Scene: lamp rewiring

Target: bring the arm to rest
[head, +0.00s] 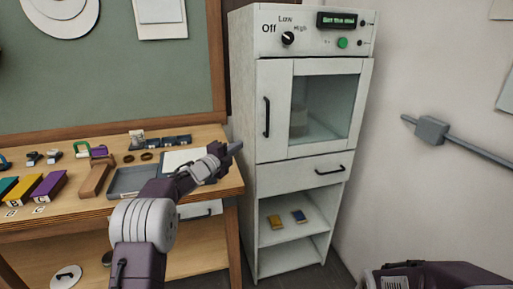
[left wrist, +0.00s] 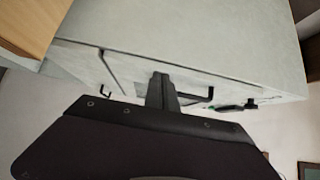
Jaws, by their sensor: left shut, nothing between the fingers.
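My left arm reaches in from the bottom left of the head view. Its gripper (head: 236,147) is shut and empty, in front of the left edge of the white cabinet (head: 244,120) as seen there. In the left wrist view the shut fingers (left wrist: 162,90) point toward the pale cabinet face (left wrist: 200,55) with its black handles. I cannot tell the exact gap between them. Part of my right arm (head: 435,275) shows at the bottom right of the head view; its gripper is out of view.
A wooden workbench (head: 60,222) at the left bears a grey tray (head: 130,181), coloured blocks and small parts. The cabinet has a knob (head: 288,38), a lit display, a glass door and a drawer. A yellow and a blue item lie on its open shelf. A grey wall box (head: 432,130) is at right.

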